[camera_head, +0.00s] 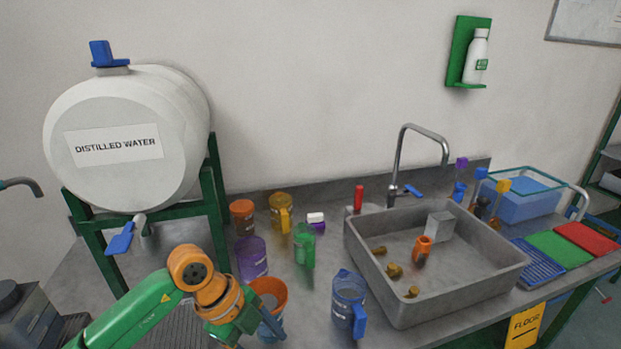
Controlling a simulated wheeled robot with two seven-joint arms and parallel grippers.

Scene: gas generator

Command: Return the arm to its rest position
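My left arm, green with orange joints, comes in from the bottom left. Its dark blue-grey gripper (240,322) is at the bottom centre, beside an orange cup (268,288) and partly in front of it. I cannot tell whether its fingers are open or shut, or whether they touch the cup. My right gripper does not show. A blue jug (348,298) stands to the right of the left gripper, apart from it.
A distilled water tank (170,110) sits on a green stand at left. Purple, orange, yellow and green vessels stand behind the gripper. A grey sink (450,300) with small items is at right. Blue, green and red mats (560,249) lie beyond it.

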